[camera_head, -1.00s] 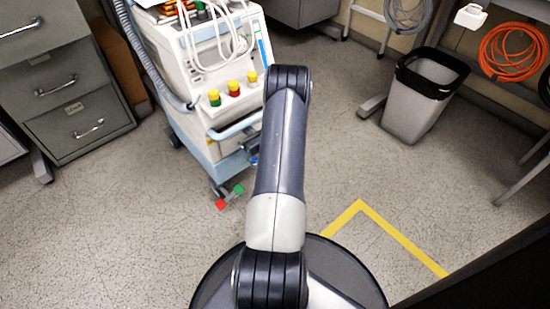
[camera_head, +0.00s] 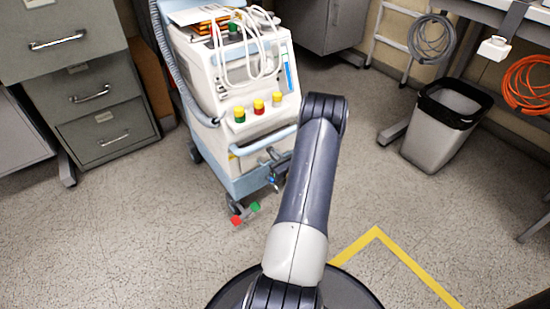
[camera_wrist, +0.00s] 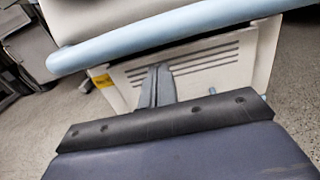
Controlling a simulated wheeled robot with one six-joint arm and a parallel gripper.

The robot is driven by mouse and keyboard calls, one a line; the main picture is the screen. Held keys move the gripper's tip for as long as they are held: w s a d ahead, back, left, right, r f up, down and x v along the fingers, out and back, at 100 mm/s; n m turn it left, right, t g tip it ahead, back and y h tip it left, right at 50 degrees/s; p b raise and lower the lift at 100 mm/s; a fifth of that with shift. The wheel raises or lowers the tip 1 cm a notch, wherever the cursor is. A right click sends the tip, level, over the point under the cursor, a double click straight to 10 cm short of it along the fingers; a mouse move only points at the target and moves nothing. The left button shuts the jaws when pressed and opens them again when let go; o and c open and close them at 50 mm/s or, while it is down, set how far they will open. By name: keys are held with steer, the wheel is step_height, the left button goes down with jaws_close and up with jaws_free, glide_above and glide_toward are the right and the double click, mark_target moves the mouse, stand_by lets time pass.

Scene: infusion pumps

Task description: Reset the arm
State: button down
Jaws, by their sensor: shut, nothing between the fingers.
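My arm (camera_head: 308,180) rises from the bottom of the head view and leans a little right at its top. Part of my gripper (camera_head: 275,170) shows beyond it, beside the front of the white and blue pump cart; the rest is hidden behind the arm. In the wrist view my gripper (camera_wrist: 160,72) points away from the camera, with its two fingers together and nothing between them. It is in front of the cart's slatted white panel (camera_wrist: 210,65), below a light blue bar (camera_wrist: 180,32). I cannot tell the exact gap to the panel.
Grey drawers (camera_head: 95,95) stand at the left. A bin (camera_head: 432,145) and an orange cable coil (camera_head: 530,85) are at the right. Yellow tape (camera_head: 405,260) marks open floor.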

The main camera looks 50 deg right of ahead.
steer(key=p+v, duration=0.2)
steer(key=v, duration=0.7)
steer(key=shift+s, duration=0.15)
steer(key=shift+d, duration=0.1)
